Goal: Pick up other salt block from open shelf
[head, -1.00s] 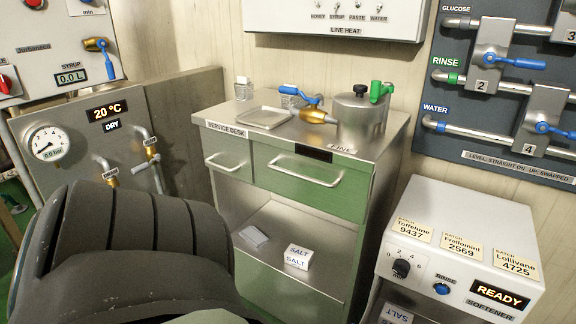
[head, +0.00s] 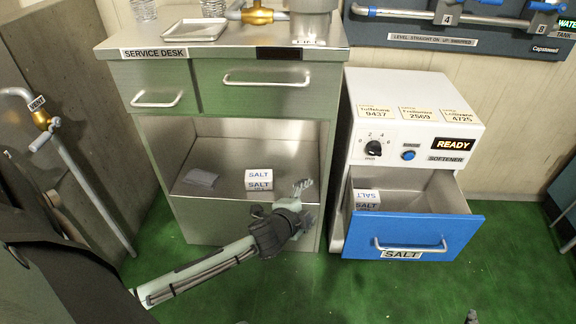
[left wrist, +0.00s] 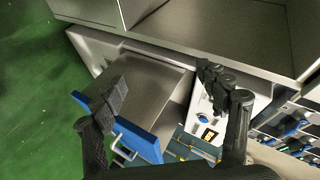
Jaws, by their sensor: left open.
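A white salt block (head: 259,179) labelled SALT sits on the open shelf (head: 225,155) under the service desk, right of the shelf's middle. My left gripper (head: 290,212) is open and empty, at the shelf's front right, just right of and lower than the block. I cannot tell its exact depth from the block. In the left wrist view the fingers (left wrist: 168,90) are spread apart with nothing between them, and I cannot make out the shelf block. Another salt block (head: 366,200) lies inside the softener's open drawer, at its left.
A flat grey piece (head: 201,178) lies on the shelf, left of the block. The softener (head: 415,115) stands right of the desk, its blue-fronted drawer (head: 420,236) pulled out. The desk's upper drawers (head: 255,88) are shut. Green floor (head: 300,295) in front is mostly clear.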

